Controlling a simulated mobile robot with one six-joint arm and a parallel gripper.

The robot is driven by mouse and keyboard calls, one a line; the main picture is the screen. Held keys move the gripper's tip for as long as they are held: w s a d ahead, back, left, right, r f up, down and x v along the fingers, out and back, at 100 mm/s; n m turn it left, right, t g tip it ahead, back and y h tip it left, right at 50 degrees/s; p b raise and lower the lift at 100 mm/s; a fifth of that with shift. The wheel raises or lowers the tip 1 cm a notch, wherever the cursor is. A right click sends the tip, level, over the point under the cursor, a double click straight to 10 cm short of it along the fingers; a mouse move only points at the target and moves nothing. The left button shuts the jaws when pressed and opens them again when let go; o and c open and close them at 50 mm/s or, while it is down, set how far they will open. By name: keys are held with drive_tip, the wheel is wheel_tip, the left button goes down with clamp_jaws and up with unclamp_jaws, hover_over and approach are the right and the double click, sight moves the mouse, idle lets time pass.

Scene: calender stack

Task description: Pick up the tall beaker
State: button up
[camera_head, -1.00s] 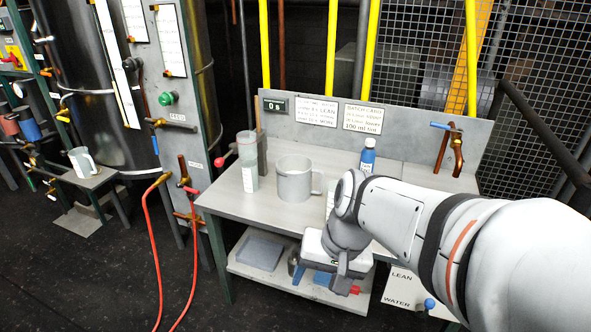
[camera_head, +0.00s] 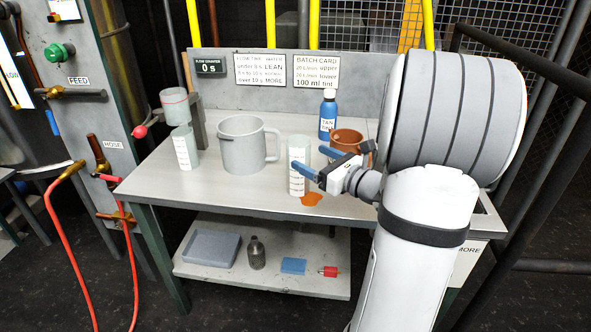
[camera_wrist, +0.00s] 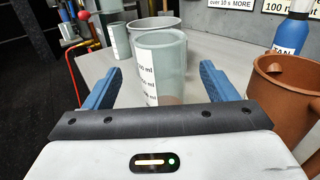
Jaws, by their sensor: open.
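The tall beaker (camera_head: 297,183), pale green and see-through with a white graduated label, stands upright on the table. My gripper (camera_head: 308,158) is open, with blue fingers, at the beaker from its right side. In the wrist view the beaker (camera_wrist: 168,55) shows between the two spread fingers of my gripper (camera_wrist: 160,70), with visible gaps on both sides. Its base is hidden behind the gripper body. I cannot tell how deep it sits between the fingers.
A grey mug (camera_head: 243,148) stands left of the beaker. Further left is a shorter labelled beaker (camera_head: 184,148). A brown pot (camera_head: 347,137) and blue bottle (camera_head: 328,112) stand close behind my gripper. The table's front left (camera_head: 190,192) is clear.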

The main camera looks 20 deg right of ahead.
sight(307, 182)
wheel_tip(307, 182, down, 8)
drive_tip(key=b, duration=0.3)
drive_tip(key=shift+w+f, duration=0.1)
drive_tip(key=shift+w, duration=0.05)
drive_tip(key=shift+w+a, duration=0.2)
drive_tip(key=shift+w, duration=0.4)
drive_tip(key=b+x, duration=0.1)
drive_tip(key=x, duration=0.5)
drive_tip(key=shift+d, duration=0.1)
drive_tip(key=shift+r, duration=0.2)
drive_tip(key=c, duration=1.1)
drive_tip(key=shift+r, duration=0.1)
drive_tip(key=shift+c, duration=0.2)
